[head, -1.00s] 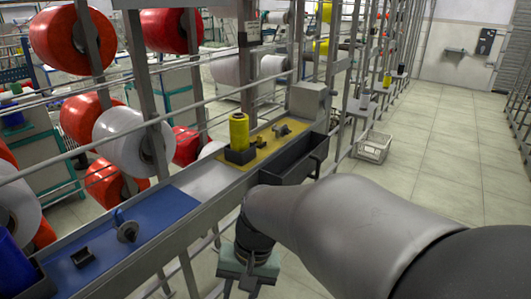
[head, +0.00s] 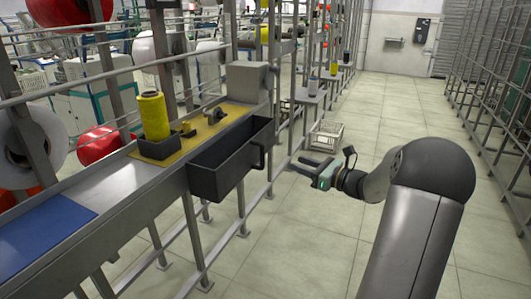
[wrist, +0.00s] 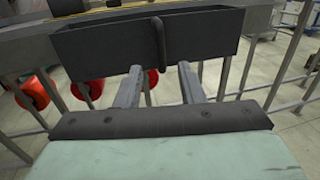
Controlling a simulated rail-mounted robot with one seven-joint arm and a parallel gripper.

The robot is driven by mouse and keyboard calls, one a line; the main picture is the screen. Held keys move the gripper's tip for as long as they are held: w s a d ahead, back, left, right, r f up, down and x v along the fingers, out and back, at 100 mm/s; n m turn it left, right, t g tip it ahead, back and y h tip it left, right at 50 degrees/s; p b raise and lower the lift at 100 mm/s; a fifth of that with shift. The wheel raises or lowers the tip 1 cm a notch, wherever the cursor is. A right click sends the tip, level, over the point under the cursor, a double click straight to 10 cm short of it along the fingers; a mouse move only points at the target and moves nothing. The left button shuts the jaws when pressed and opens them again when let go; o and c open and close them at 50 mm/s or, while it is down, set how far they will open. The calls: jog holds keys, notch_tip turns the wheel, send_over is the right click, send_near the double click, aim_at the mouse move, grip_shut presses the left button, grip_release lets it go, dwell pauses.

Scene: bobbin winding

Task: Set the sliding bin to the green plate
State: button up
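The sliding bin (head: 222,168) is a long dark grey open trough on the front of the bench, beside the yellow plate (head: 190,143). Its upright handle (head: 258,157) is on its front face. My gripper (head: 302,165) is open and empty, to the right of the bin and apart from it. In the wrist view, the bin (wrist: 100,42) spans the top, and its handle (wrist: 159,43) is just beyond and between the two spread fingertips (wrist: 161,69). I see no green plate in these frames.
A yellow bobbin (head: 153,116) stands in a dark holder on the yellow plate. A blue plate (head: 45,235) lies farther left on the bench (head: 110,190). A grey block (head: 250,82) stands at the far end. A white crate (head: 326,135) is on the floor.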

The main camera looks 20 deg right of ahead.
aim_at(262, 148)
jog(key=x, duration=1.5)
jog(key=shift+a+b, duration=0.1)
jog(key=shift+b, duration=0.2)
grip_shut()
